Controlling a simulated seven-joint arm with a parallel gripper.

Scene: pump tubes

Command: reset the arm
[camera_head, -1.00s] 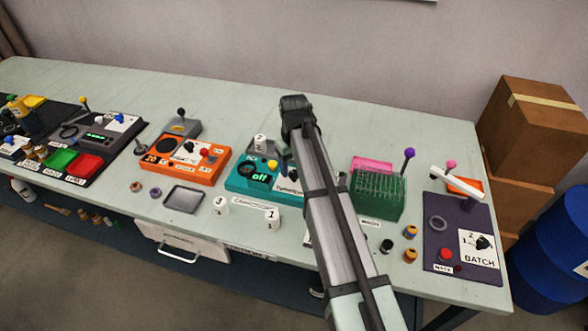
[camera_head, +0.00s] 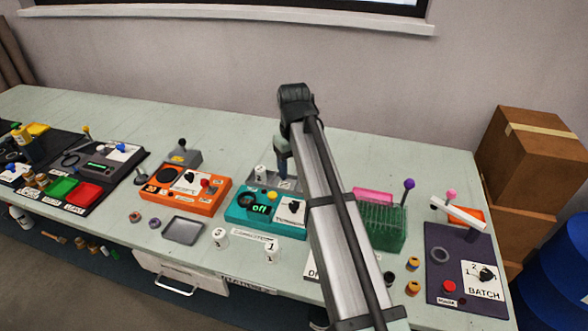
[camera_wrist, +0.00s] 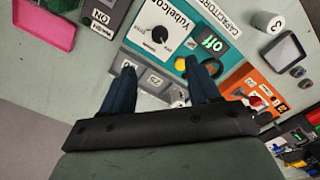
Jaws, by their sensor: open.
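My arm reaches over the table (camera_head: 300,262) from the front in the head view and hides part of the teal machine and the table behind it. My gripper (camera_wrist: 160,85) shows in the wrist view with its two dark blue fingers spread apart and nothing between them. It is above the grey back part of the teal machine (camera_wrist: 200,65), whose display reads "off". In the head view the gripper (camera_head: 283,172) hangs behind the teal machine (camera_head: 252,218), partly hidden by my arm.
The orange machine (camera_head: 165,196) and a grey tray (camera_head: 183,230) stand to the left. The green rack (camera_head: 383,225), a purple-topped stick (camera_head: 408,186) and the dark batch panel (camera_head: 445,270) stand to the right. Bare table lies behind the machines.

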